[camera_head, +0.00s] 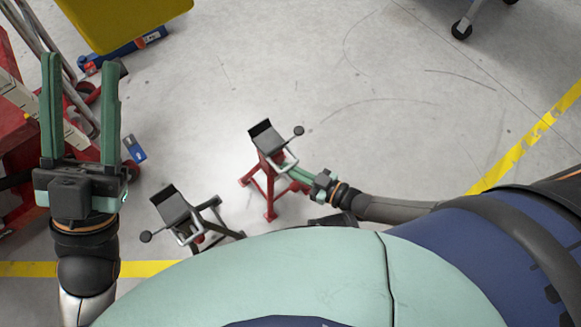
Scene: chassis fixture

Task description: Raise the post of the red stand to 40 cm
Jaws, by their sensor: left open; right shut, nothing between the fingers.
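The red stand (269,192) stands on the grey floor near the middle, with red legs, a dark top plate (266,138) on its post and a light bent handle at its side. My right gripper (287,168) reaches in from the right and is shut, its fingertips right beside the post just below the top plate. Whether it touches the stand I cannot tell. My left gripper (80,105) is open and empty at the left, well away from the red stand, its fingers pointing to the top of the picture.
A second, dark stand (173,208) stands left of the red one. Red equipment (20,150) is at the left edge, partly behind my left gripper. A yellow object (125,20) and a blue tool (125,52) are at top left. A wheeled thing (462,28) is at top right. The floor beyond the red stand is clear.

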